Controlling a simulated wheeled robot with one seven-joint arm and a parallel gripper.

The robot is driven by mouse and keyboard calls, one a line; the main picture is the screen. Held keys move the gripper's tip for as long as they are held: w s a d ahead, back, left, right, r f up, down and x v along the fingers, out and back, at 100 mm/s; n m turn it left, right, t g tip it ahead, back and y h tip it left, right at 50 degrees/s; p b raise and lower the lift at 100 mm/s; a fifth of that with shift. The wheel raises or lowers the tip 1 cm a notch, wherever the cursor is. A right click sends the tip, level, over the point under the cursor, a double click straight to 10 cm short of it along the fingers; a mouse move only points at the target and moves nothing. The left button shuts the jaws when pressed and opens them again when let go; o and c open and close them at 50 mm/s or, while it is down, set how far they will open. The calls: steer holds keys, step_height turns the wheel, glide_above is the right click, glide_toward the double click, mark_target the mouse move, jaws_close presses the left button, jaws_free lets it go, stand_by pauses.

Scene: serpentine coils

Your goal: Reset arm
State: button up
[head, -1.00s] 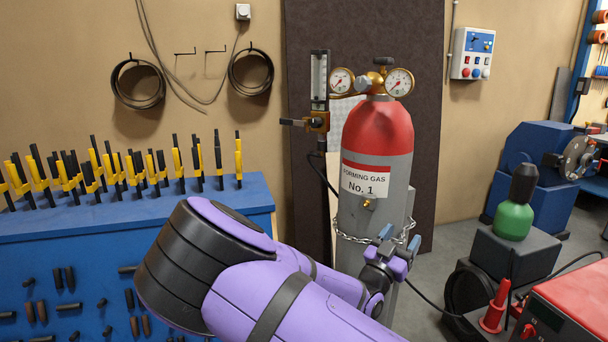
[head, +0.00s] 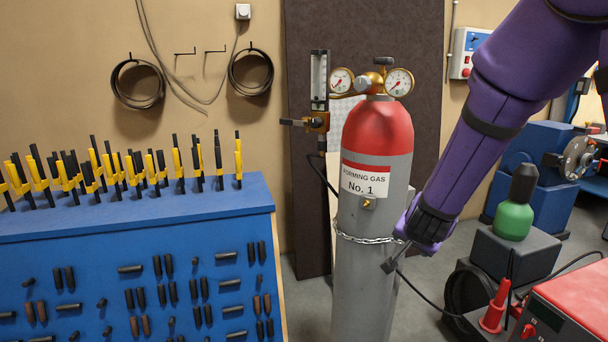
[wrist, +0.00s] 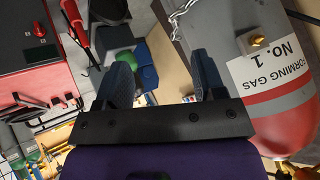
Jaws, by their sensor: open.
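My purple arm comes in from the upper right in the head view and slopes down to the left. My gripper (head: 393,262) is at its lower end, overlapping the right side of the grey gas cylinder (head: 360,290) in the picture; I cannot tell whether it touches. In the wrist view my gripper (wrist: 163,78) is open, with its two dark fingers apart and nothing held between them. The cylinder, with its red top and "Forming Gas No. 1" label (wrist: 272,68), lies close by on the right there.
A chain (head: 362,239) circles the cylinder, and gauges (head: 398,82) sit on top. A blue rack (head: 130,225) with yellow-and-black tools stands left. A green bottle (head: 513,220), a red machine (head: 570,305) and a blue machine (head: 540,150) stand right.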

steer(key=s+d+r+n+g+y, duration=0.2)
steer(key=s+r+n+y, duration=0.35)
steer(key=s+r, duration=1.25)
steer(key=s+d+r+n+g+h, duration=0.1)
steer(key=s+d+n+h, duration=0.1)
steer(key=s, duration=1)
steer(key=shift+s+d+r+h, duration=0.15)
steer(key=shift+s+d+h, duration=0.25)
steer(key=shift+h, duration=0.35)
steer(key=shift+w+n, duration=0.15)
steer(key=shift+n, duration=0.1)
